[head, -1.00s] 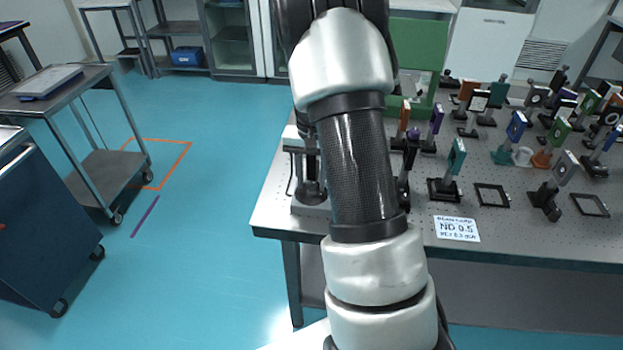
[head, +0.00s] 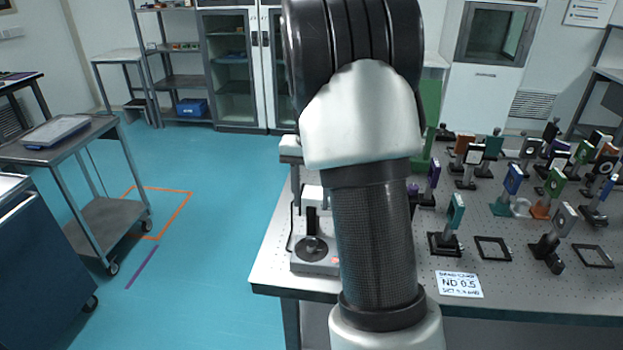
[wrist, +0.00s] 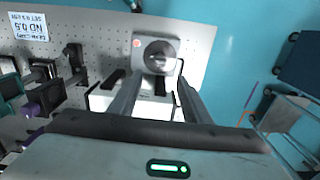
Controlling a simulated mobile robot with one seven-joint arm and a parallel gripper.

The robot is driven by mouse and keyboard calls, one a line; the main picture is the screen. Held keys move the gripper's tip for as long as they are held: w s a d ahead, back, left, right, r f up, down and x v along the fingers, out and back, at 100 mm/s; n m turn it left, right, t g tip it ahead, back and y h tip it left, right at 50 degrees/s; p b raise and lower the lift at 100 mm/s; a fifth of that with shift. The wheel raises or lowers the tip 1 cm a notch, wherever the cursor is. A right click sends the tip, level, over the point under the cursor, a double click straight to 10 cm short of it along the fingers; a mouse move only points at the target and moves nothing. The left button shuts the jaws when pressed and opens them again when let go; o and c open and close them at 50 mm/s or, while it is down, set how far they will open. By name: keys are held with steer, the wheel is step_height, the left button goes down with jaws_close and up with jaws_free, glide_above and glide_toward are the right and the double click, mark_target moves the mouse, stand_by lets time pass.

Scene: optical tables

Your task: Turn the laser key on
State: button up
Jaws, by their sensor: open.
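A grey box with a round black dial (head: 312,248) sits at the table's near left corner, and a small red spot shows on it. In the wrist view the dial (wrist: 160,58) has a dark raised piece across it, which I take for the key; its exact angle is too small to tell. My gripper (wrist: 160,82) is open and empty. Its two fingers point toward the box, with the dial just beyond and between the tips; no contact shows.
A white block (wrist: 145,106) with dark upright parts stands beside the dial box. Several mounted optics (head: 455,212) crowd the perforated table (head: 400,290) to the right, near a label card (head: 459,284). Carts (head: 70,150) stand left, across open floor.

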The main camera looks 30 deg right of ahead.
steer(key=shift+r, duration=2.3)
